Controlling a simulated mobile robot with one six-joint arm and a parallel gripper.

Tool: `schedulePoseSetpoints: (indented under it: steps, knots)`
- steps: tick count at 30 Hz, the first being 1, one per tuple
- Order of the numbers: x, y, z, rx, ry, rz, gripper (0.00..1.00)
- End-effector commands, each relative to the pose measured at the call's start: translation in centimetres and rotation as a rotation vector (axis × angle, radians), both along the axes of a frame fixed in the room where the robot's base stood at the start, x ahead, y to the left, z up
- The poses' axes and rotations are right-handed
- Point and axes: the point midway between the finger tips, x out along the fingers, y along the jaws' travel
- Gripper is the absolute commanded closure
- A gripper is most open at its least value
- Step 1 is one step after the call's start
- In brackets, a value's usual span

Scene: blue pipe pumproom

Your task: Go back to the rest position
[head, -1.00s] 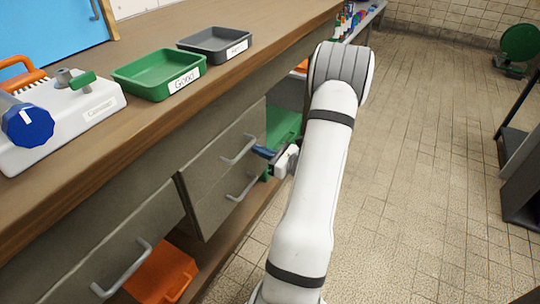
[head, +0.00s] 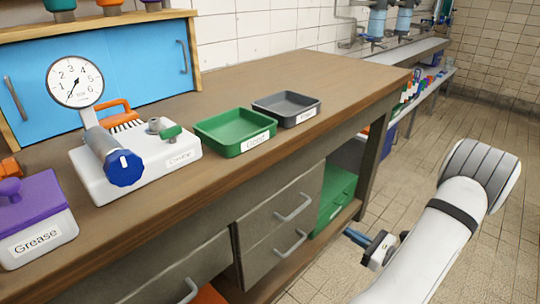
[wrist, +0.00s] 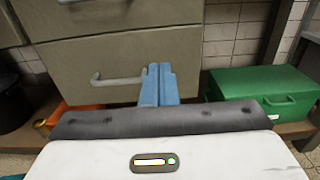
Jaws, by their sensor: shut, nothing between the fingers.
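My gripper (head: 357,238) shows at the lower right of the head view, in the air in front of the bench's drawers. Its two blue fingers are together and hold nothing; they also show in the wrist view (wrist: 158,84). In the wrist view the fingers point toward the drawer front (wrist: 130,65) and overlap the right end of its grey handle (wrist: 117,81). In the head view the gripper is apart from the drawers. My white arm runs along the right side of the head view.
The wooden bench (head: 330,82) carries a green tray (head: 235,131), a grey tray (head: 287,108), a gauge device (head: 135,160) and a grease box (head: 35,225). A green box (head: 335,198) sits on the lower shelf right of the drawers. Tiled floor (head: 420,145) is open at the right.

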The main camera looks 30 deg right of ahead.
Motion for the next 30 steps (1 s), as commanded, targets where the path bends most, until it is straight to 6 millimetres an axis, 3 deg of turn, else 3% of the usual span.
schedulePoseSetpoints:
  steps: [5,8,14,18,21,24,30]
  knots:
    - [0.4,0.5,0.8,-0.014,0.004,0.024,1.0]
    - [1.7,2.8,3.5,-0.067,0.023,0.122,1.0]
    - [4.4,12.7,12.5,-0.325,0.088,0.539,1.0]
    - [4.0,19.5,18.0,-0.563,0.114,0.846,1.0]
    - [2.9,23.3,21.6,-0.75,0.113,1.05,1.0]
    - [1.5,26.2,25.0,-0.947,0.096,1.233,1.0]
    - [-1.3,29.9,31.8,-1.38,0.002,1.543,1.0]
